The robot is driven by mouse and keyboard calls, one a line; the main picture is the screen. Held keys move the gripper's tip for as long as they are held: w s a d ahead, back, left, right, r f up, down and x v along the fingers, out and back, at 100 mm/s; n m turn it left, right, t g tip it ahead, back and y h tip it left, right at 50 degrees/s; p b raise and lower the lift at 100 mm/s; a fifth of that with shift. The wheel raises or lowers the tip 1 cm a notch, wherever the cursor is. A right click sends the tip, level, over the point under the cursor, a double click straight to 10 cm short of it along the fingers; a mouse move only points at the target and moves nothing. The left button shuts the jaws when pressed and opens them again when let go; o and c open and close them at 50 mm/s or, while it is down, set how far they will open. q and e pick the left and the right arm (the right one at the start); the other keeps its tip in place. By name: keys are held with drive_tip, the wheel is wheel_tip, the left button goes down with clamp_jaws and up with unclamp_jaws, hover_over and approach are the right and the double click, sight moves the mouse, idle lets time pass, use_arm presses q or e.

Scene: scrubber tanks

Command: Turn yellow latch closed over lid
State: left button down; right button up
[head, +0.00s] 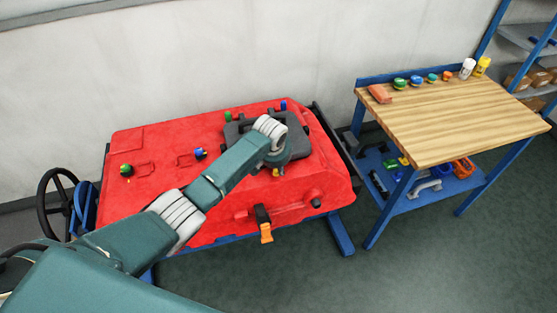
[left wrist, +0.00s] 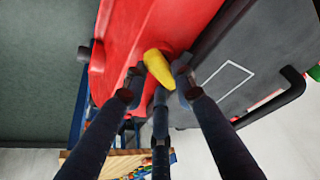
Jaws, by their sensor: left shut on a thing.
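The yellow latch (left wrist: 158,66) sits on the red tank top (left wrist: 148,25) beside the dark grey lid (left wrist: 262,62) in the left wrist view. My left gripper (left wrist: 160,78) has its dark fingers closed around the latch. In the head view only a small bit of the yellow latch (head: 276,172) shows below my wrist. The lid (head: 234,132) lies on the tank, partly covered by my arm. Whether the latch tip overlaps the lid edge is hard to tell. My right gripper is in neither view.
The red tank (head: 160,215) carries green (head: 126,170) and blue (head: 200,153) knobs, plus an orange-tipped strap (head: 266,232) on its front. A wooden-topped bench (head: 460,115) stands to the right. Open floor (head: 440,260) lies in front.

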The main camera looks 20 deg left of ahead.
use_arm(q)
drive_tip(key=n, duration=0.1)
drive_tip(key=n+y, duration=0.1)
drive_tip(key=shift+w+d+n, duration=0.15)
drive_tip(key=shift+n, duration=0.25)
drive_tip(key=shift+w+n+g+y+b, duration=0.1)
drive_tip(key=shift+n+g+y+b, duration=0.45)
drive_tip(key=shift+n, duration=1.15)
drive_tip(key=shift+t, duration=0.25)
drive_tip(key=c, duration=1.7)
unclamp_jaws()
drive_tip(key=shift+o, duration=0.2)
drive_tip(key=v, duration=1.2)
drive_tip(key=shift+d, duration=0.1)
